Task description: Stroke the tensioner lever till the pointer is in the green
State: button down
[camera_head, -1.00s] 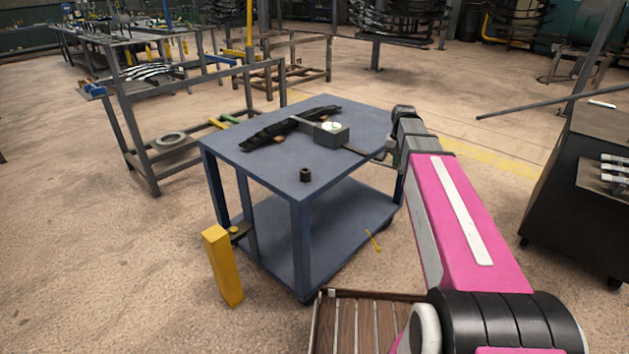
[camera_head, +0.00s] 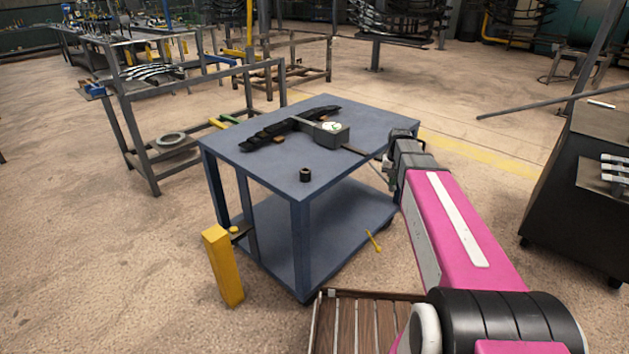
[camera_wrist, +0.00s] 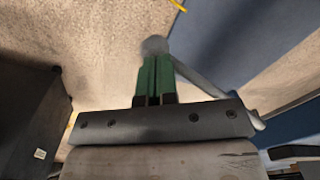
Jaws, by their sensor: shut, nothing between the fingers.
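The tensioner (camera_head: 326,136) is a dark grey box on the blue cart top, with a white dial (camera_head: 331,127) showing a little green. The pointer is too small to read. A thin bar (camera_head: 355,150) runs from the box towards my gripper (camera_head: 387,165) at the cart's right edge. In the wrist view my gripper (camera_wrist: 156,68) has its green fingers shut and empty. The lever's grey ball knob (camera_wrist: 154,46) appears right at the fingertips, and its grey rod (camera_wrist: 200,82) slants down to the right. I cannot tell whether the fingers touch the knob.
The blue cart (camera_head: 260,150) carries a black leaf-spring pack (camera_head: 275,133) beside the tensioner and a small black cylinder (camera_head: 305,174) near the front. A yellow post (camera_head: 223,265) stands at its front left. A dark cabinet (camera_head: 580,190) stands to the right.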

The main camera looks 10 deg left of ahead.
notch_tip(320, 180, up, 18)
jog(key=shift+r, duration=0.2)
dwell(0.9)
dwell(0.5)
jog(key=shift+f, duration=9.35)
notch_tip(320, 180, up, 19)
jog(key=shift+f, duration=0.25)
